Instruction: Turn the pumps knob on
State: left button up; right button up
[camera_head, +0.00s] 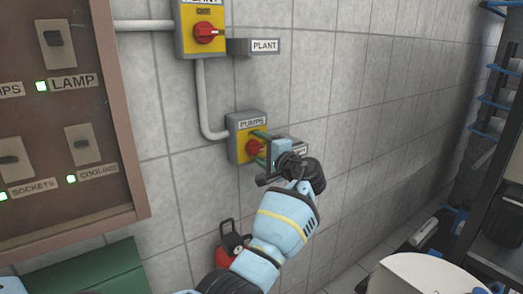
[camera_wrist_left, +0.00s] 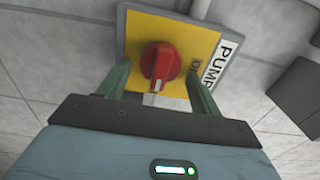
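The pumps switch box (camera_head: 233,138) is grey with a yellow face and a "PUMPS" label, mounted on the tiled wall. Its red knob (camera_head: 253,147) sits in the middle of the face; the knob also shows in the left wrist view (camera_wrist_left: 160,66). My left gripper (camera_head: 258,149) is at the front of the box. In the left wrist view its two green fingers (camera_wrist_left: 160,82) stand apart, one on each side of the knob, with visible gaps. The "OFF" or "ON" marking by the right finger is partly hidden. My right gripper is in neither view.
Above is the plant switch (camera_head: 186,40) with a red knob, and a "PLANT" tag (camera_head: 264,46) juts out beside it. A conduit (camera_head: 202,100) joins the boxes. A brown panel (camera_head: 130,170) with switches is at left. A dark rack (camera_head: 490,160) stands at right.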

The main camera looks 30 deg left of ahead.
pick_arm(q)
jog(key=shift+d+f, duration=0.1)
jog(key=shift+d, duration=0.05)
jog(key=shift+s+d, duration=0.15)
jog(key=shift+d, duration=0.2)
jog(key=v, duration=0.7)
jog(key=shift+a, duration=0.1)
